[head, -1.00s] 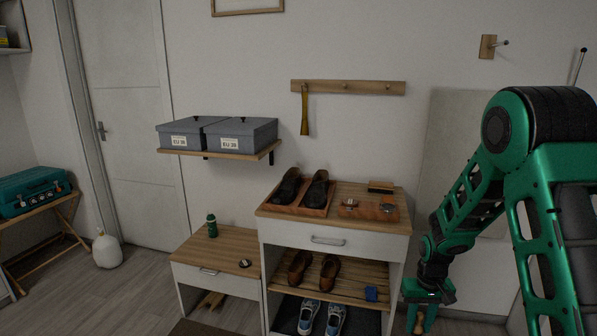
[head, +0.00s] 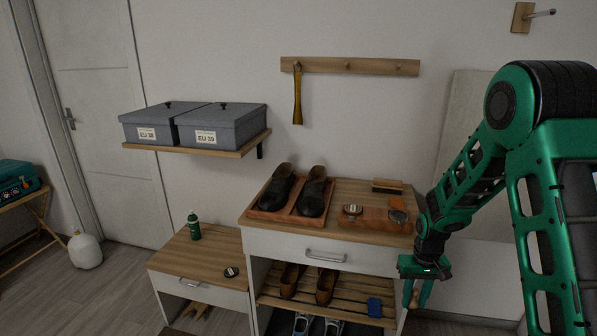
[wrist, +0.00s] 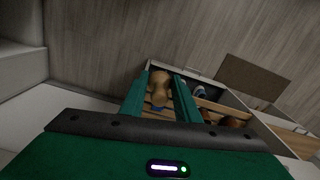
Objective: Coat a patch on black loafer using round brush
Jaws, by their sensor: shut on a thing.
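A pair of black loafers stands in a brown wooden tray (head: 262,215) on the cabinet top; the left loafer (head: 277,189) and right loafer (head: 314,196) are side by side. My gripper (head: 416,291) hangs at the cabinet's right front, below the top. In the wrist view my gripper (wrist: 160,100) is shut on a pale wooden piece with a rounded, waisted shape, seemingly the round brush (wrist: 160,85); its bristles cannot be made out.
A flat brush (head: 388,186) lies at the back right of the cabinet top. Brown shoes (head: 325,286) and a blue block (head: 374,307) sit on the slatted shelf. A low side cabinet (head: 207,255) holds a green bottle (head: 194,226). Grey boxes (head: 221,127) sit on a wall shelf above.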

